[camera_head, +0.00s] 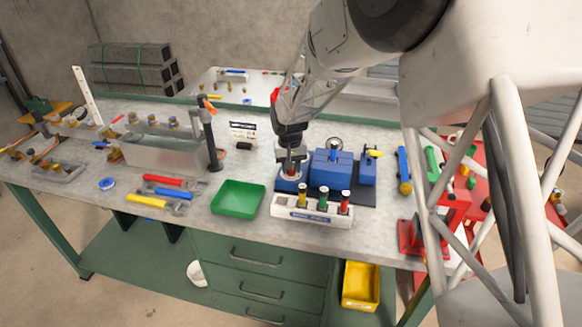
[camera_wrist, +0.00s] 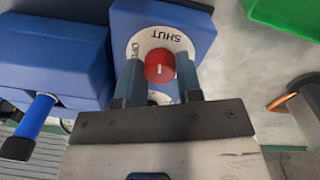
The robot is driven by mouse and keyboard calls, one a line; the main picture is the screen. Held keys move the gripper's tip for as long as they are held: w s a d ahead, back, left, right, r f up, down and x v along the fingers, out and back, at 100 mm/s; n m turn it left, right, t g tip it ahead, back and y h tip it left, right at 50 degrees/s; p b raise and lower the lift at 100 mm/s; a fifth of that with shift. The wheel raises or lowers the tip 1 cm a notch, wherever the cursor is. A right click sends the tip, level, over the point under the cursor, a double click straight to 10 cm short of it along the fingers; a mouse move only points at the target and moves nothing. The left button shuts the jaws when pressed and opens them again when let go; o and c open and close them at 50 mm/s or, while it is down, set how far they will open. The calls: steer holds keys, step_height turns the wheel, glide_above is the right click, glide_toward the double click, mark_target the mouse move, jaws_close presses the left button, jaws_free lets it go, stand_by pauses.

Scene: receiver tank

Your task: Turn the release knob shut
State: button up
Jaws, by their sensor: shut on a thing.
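The red release knob (camera_wrist: 159,66) sits on a white dial (camera_wrist: 143,42) in the wrist view. The dial's print reads SHUT, upside down at the top, and part of a second word, "OP", at the left. A short white mark shows on the knob's face. My gripper (camera_wrist: 159,82) has one finger on each side of the knob and is shut on it. The dial is on a blue block (camera_wrist: 190,18). In the head view my gripper (camera_head: 290,168) is down over the block beside the blue tank (camera_head: 331,168); the knob is hidden there.
A white rack (camera_head: 312,214) with several coloured-top pieces stands just in front of the tank. A green tray (camera_head: 238,199) lies left of it. A blue-handled part (camera_wrist: 30,128) sticks out at the left in the wrist view. Tools lie further left on the bench.

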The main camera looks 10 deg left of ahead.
steer(key=shift+m, duration=1.1)
steer(key=o, duration=0.9)
steer(key=shift+o, duration=0.2)
steer(key=shift+r, duration=0.15)
steer(key=shift+a+r, duration=0.1)
steer(key=shift+r, duration=3.7)
